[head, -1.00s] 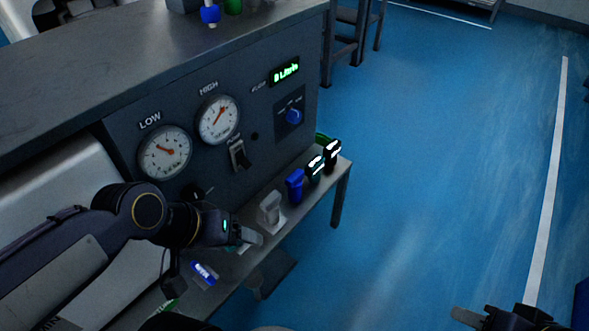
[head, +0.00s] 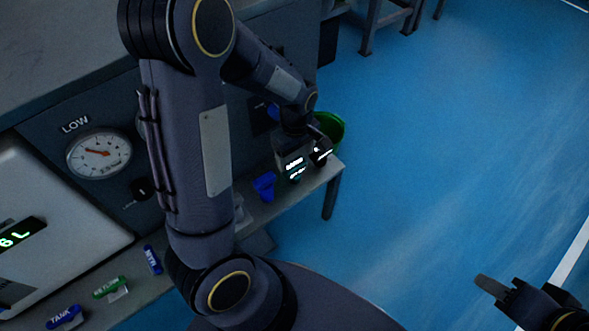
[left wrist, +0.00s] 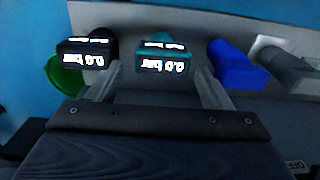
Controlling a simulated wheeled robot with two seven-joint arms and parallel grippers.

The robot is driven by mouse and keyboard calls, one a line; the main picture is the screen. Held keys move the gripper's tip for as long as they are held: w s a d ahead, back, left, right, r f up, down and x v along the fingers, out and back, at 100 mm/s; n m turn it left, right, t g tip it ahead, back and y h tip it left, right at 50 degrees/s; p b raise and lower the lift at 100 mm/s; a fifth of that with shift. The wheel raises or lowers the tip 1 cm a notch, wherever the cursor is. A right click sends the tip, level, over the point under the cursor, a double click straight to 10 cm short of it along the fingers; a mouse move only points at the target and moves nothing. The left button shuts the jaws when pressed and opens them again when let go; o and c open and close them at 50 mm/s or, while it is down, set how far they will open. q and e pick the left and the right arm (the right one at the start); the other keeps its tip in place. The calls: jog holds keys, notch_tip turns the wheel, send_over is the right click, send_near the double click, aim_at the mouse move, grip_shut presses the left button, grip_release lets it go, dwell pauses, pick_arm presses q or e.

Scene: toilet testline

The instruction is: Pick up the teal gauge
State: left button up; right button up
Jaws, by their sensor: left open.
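The teal gauge (left wrist: 163,60) has a lit display reading 0.0 bar and stands on the narrow shelf. In the left wrist view it lies between the two fingers of my left gripper (left wrist: 162,78), which is open and not closed on it. In the head view the teal gauge (head: 295,171) is partly hidden under my left gripper (head: 293,148). A black gauge (left wrist: 86,52) stands beside it, just outside one finger. My right gripper (head: 497,288) is at the lower right over the floor, cut by the frame edge; its jaw state is unclear.
A blue object (left wrist: 238,66) stands on the other side of the teal gauge, with a pale grey fixture (left wrist: 285,62) beyond. A green bin (head: 332,130) sits past the shelf end. The panel with the LOW dial (head: 98,153) rises behind. Blue floor to the right is clear.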

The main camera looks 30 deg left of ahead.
pick_arm(q)
notch_tip(320, 180, down, 5)
jog(key=b, duration=0.2)
jog(key=shift+s+a+f+b, duration=0.1)
jog(key=shift+s+b, duration=0.05)
jog(key=shift+b, duration=0.2)
jog(key=c, duration=0.8)
notch_tip(320, 180, up, 10)
jog(key=p, duration=0.5)
notch_tip(320, 180, up, 5)
jog(key=p, duration=0.5)
send_over(295, 164)
jog(key=shift+a, duration=0.1)
